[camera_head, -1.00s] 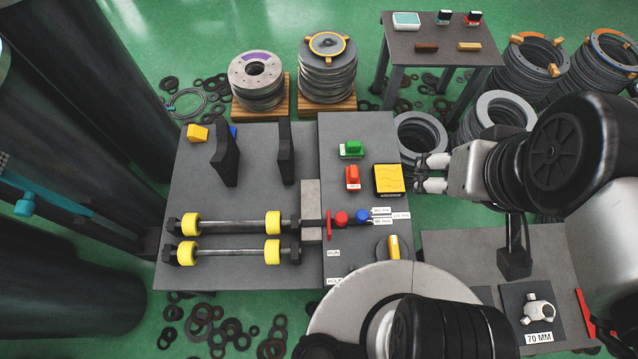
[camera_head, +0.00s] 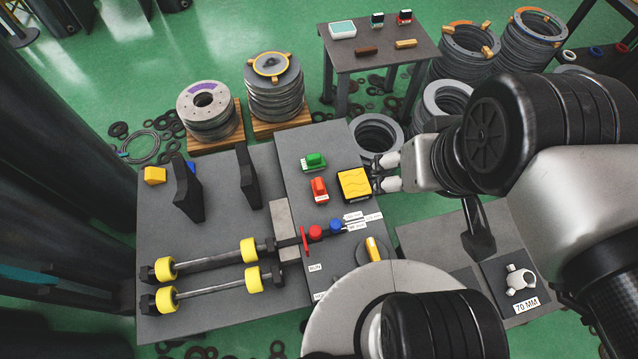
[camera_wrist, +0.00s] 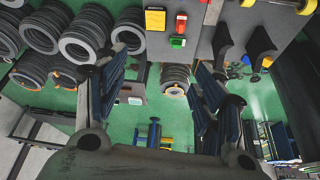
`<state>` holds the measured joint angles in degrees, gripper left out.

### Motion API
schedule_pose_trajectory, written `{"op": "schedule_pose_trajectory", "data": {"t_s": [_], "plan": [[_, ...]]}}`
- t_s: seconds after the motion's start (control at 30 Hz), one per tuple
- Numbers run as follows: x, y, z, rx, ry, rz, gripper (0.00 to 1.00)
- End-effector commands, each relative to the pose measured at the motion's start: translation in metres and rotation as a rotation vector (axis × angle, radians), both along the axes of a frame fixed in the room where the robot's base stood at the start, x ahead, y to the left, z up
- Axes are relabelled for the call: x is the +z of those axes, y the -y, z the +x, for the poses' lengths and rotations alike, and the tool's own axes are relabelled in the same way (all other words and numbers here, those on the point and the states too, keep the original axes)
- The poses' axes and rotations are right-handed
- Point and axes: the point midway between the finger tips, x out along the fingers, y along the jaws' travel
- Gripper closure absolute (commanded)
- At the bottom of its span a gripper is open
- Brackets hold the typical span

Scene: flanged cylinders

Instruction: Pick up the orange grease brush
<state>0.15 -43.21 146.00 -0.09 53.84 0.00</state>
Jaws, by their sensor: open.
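A small orange-tan bar (camera_head: 405,43), which looks like the orange grease brush, lies on the small grey table (camera_head: 385,58) at the back. Its bristles are too small to make out. A similar dark brown bar (camera_head: 366,51) lies to its left. My gripper (camera_head: 385,172) is open and empty, beside the yellow box on the workbench panel, well in front of the small table. In the wrist view my gripper's fingers (camera_wrist: 160,82) stand wide apart with nothing between them. I cannot make out the orange bar in the wrist view.
A white-and-teal device (camera_head: 342,30) and two small boxes share the small table. Stacks of flanged rings (camera_head: 462,55) stand to its right. Ring stacks on pallets (camera_head: 273,90) stand to its left. The workbench (camera_head: 220,230) with yellow-ended bars fills the front.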

Motion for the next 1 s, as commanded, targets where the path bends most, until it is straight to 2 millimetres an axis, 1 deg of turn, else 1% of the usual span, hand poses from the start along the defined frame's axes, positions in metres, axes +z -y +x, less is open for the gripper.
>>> {"op": "schedule_pose_trajectory", "data": {"t_s": [0.27,0.37,0.47,0.57,0.67,0.7,0.77,0.8,0.87,0.9,0.97,1.0], "plan": [[0.000,0.000,0.000,0.000,0.000,0.000,0.37],[0.000,0.000,0.001,0.001,-0.002,0.000,0.42],[0.001,-0.001,0.009,0.006,-0.013,0.001,0.49],[0.003,-0.004,0.029,0.016,-0.035,0.001,0.55],[0.001,-0.009,0.059,0.030,-0.067,0.001,0.55],[-0.002,-0.012,0.073,0.036,-0.079,0.001,0.55],[-0.006,-0.016,0.093,0.046,-0.096,0.001,0.55],[-0.011,-0.019,0.106,0.052,-0.109,0.000,0.55],[-0.019,-0.023,0.125,0.061,-0.127,0.000,0.55],[-0.026,-0.027,0.138,0.067,-0.139,0.000,0.55],[-0.038,-0.032,0.158,0.076,-0.156,-0.002,0.55],[-0.047,-0.036,0.170,0.082,-0.170,-0.003,0.55]]}}
